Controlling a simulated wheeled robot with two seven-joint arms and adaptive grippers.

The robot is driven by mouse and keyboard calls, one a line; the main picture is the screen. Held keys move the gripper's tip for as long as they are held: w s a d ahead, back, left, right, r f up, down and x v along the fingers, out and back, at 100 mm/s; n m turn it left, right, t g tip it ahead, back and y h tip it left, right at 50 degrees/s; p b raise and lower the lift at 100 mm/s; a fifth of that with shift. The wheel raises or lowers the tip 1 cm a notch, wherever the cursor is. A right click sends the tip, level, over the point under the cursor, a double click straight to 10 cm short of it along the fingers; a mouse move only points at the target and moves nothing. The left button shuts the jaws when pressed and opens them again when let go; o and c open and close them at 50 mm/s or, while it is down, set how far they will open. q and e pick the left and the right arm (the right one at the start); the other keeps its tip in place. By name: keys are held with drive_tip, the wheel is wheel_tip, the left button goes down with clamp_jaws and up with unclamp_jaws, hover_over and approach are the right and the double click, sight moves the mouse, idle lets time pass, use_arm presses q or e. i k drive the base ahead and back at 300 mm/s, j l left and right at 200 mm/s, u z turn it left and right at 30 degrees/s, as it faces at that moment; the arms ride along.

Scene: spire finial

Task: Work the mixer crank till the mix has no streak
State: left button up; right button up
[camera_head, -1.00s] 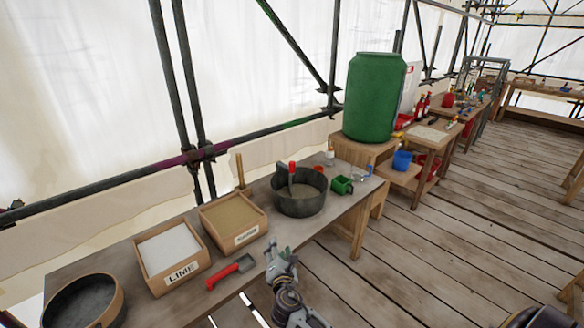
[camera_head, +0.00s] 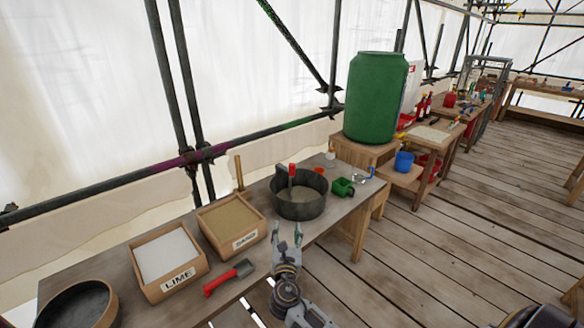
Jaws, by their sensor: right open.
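The mixer is a dark round tub (camera_head: 301,207) on the wooden bench, with a greyish mix (camera_head: 298,192) in it. The crank's red grip (camera_head: 292,170) stands upright above the tub, toward its back left. Whether the mix has streaks is too small to tell. My right gripper (camera_head: 287,230) is open and empty, just in front of the tub and apart from the crank. My left gripper is not in view.
Left of the tub stand a sand box (camera_head: 230,222) and a lime box (camera_head: 168,260). A red-handled trowel (camera_head: 229,278) lies before them. A dark round sieve (camera_head: 78,305) is at front left. A green cup (camera_head: 343,187) stands right of the tub. A green barrel (camera_head: 374,98) stands beyond.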

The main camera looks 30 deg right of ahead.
sight(291, 169)
drive_tip(key=i+l, duration=0.6)
drive_tip(key=i, duration=0.2)
